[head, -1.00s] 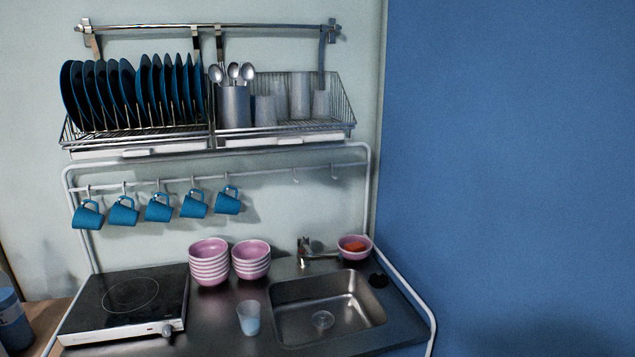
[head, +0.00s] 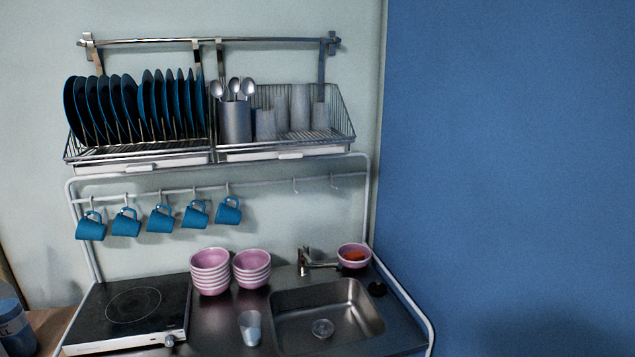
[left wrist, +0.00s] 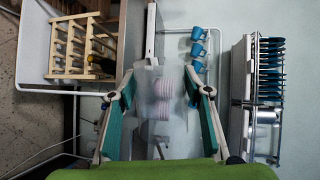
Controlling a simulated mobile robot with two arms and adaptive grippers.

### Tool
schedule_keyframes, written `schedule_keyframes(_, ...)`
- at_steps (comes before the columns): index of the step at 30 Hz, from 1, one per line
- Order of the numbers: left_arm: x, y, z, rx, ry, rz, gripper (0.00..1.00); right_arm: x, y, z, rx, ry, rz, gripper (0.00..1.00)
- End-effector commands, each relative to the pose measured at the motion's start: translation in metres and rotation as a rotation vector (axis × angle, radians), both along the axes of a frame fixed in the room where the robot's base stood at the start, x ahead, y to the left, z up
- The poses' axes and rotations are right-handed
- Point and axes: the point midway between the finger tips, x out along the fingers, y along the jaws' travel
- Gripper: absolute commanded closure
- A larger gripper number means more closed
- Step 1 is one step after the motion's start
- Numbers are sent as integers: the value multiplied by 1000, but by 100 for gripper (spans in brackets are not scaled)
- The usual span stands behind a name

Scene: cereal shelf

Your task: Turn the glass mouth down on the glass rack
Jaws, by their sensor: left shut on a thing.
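My left gripper (left wrist: 160,95) shows only in the left wrist view. Its green-padded fingers are shut on a translucent glass (left wrist: 158,88); pink bowls show through it. I cannot tell which way its mouth faces. Another clear glass (head: 250,328) stands mouth up on the counter left of the sink in the head view. A slatted wooden rack (left wrist: 57,50) sits on a white surface at the upper left of the left wrist view. The wall wire rack (head: 290,151) holds several greyish glasses (head: 300,107) in its right half. My right gripper is in neither view.
Blue plates (head: 140,108) fill the left half of the wire rack. A utensil holder (head: 235,122) stands beside the glasses. Blue mugs (head: 162,219) hang below. Stacked pink bowls (head: 210,272), a hotplate (head: 133,305) and a sink (head: 325,312) occupy the counter (head: 215,325).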

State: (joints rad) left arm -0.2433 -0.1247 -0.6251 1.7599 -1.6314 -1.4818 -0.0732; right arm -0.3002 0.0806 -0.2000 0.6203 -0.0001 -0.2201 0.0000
Motion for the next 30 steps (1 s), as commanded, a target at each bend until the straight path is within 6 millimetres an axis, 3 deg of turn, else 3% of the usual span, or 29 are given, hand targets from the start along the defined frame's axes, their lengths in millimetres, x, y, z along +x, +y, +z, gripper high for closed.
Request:
schedule_keyframes(10, 0, 0, 1, 35, 43, -10, 79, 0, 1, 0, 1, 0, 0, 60)
schedule_keyframes(24, 0, 0, 1, 423, 523, -119, 79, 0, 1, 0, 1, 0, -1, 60)
schedule_keyframes(30, 0, 0, 1, 489, 604, -137, 79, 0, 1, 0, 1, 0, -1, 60)
